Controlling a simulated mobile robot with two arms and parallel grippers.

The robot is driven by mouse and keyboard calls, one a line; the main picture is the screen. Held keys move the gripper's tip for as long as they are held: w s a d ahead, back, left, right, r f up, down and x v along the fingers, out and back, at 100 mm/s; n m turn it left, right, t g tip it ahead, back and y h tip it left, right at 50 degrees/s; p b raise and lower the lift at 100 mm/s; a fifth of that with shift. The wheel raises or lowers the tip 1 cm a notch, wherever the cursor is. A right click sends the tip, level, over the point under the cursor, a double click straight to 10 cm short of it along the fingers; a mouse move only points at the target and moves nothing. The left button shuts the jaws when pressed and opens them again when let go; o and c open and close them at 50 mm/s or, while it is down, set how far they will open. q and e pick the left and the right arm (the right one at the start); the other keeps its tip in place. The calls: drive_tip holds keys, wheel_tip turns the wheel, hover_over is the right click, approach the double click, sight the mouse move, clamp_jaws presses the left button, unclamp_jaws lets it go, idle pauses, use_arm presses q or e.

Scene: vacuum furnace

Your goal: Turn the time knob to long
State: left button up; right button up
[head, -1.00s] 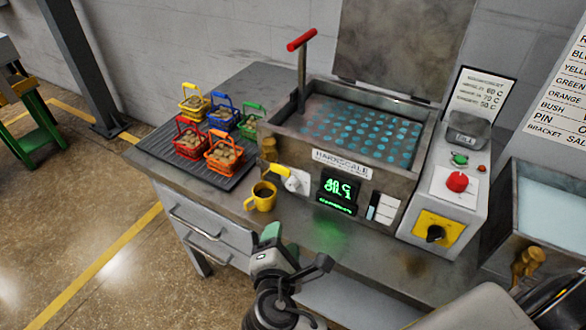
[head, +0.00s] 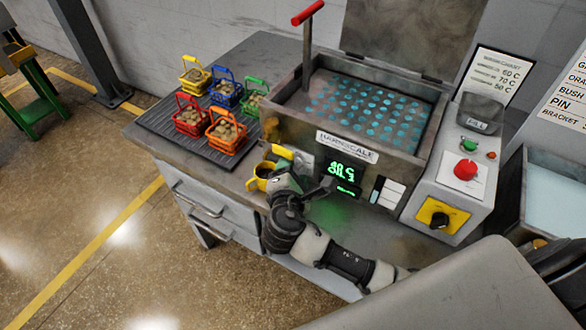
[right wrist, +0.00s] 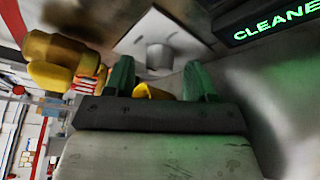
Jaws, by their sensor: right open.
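A grey knob (head: 304,163) sits on a pale plate on the machine's front, left of the green-lit display (head: 343,173). It also shows in the right wrist view (right wrist: 159,56), just beyond my fingertips. I cannot read its marks. A black knob on a yellow plate (head: 438,218) and a red knob (head: 465,170) are on the right-hand housing. My left gripper is not in view.
Several coloured baskets of parts stand on a dark ribbed mat (head: 155,128) at the left. A red-handled lever (head: 309,14) rises at the tank. Bench space shows below the display.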

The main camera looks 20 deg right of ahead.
drive_tip(key=shift+w+d, duration=0.1)
drive_tip(key=shift+w, duration=0.05)
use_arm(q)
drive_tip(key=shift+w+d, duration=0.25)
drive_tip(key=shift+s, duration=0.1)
use_arm(e)
drive_tip(key=shift+c, duration=0.2)
drive_tip(key=c, duration=0.9)
drive_tip(key=shift+f+m+t+b, duration=0.35)
drive_tip(key=shift+m+b, duration=0.15)
drive_tip(key=shift+b, duration=0.5)
drive_tip(key=m+t+b, duration=0.1)
drive_tip(key=b, duration=0.2)
drive_tip(key=m+b, duration=0.2)
drive_tip(key=b, duration=0.1)
drive_tip(key=shift+f+t, duration=0.25)
drive_tip(key=shift+t, duration=0.1)
use_arm(q)
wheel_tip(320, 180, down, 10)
drive_tip(key=b, duration=0.2)
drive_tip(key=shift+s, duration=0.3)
use_arm(e)
drive_tip(key=shift+r+m+t+h, duration=0.3)
drive_tip(key=shift+m+t, duration=0.1)
drive_tip(key=shift+m, duration=0.5)
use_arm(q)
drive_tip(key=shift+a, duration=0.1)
